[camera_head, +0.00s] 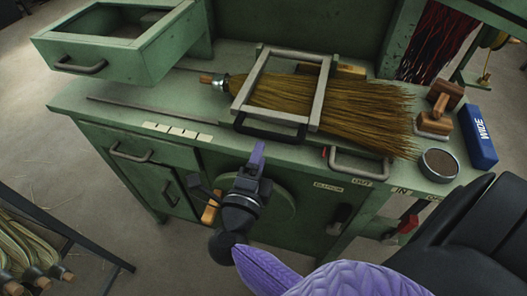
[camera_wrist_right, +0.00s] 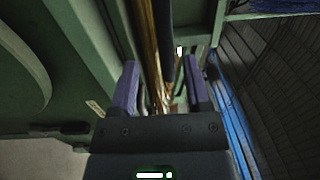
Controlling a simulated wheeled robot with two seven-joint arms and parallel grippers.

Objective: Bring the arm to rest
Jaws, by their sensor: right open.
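My right gripper (camera_head: 257,158) is in front of the green workbench's front side, just below the bench top edge, with purple fingers pointing up in the head view. In the right wrist view its two purple fingers (camera_wrist_right: 161,68) stand apart with a gap between them. A golden-brown strip and a dark bar show behind that gap; I cannot tell how far away they are. The broom (camera_head: 330,105), with a short wooden handle stub and metal collar, lies on the bench under a grey frame (camera_head: 322,92), apart from my gripper. My left gripper is not in view.
The green bench (camera_head: 110,100) has an open drawer (camera_head: 120,38) at the back left. A wooden-handled block (camera_head: 436,122), a round tin (camera_head: 438,165) and a blue WIDE box (camera_head: 481,137) stand at the right. A rack of straw bundles (camera_head: 30,245) is at lower left.

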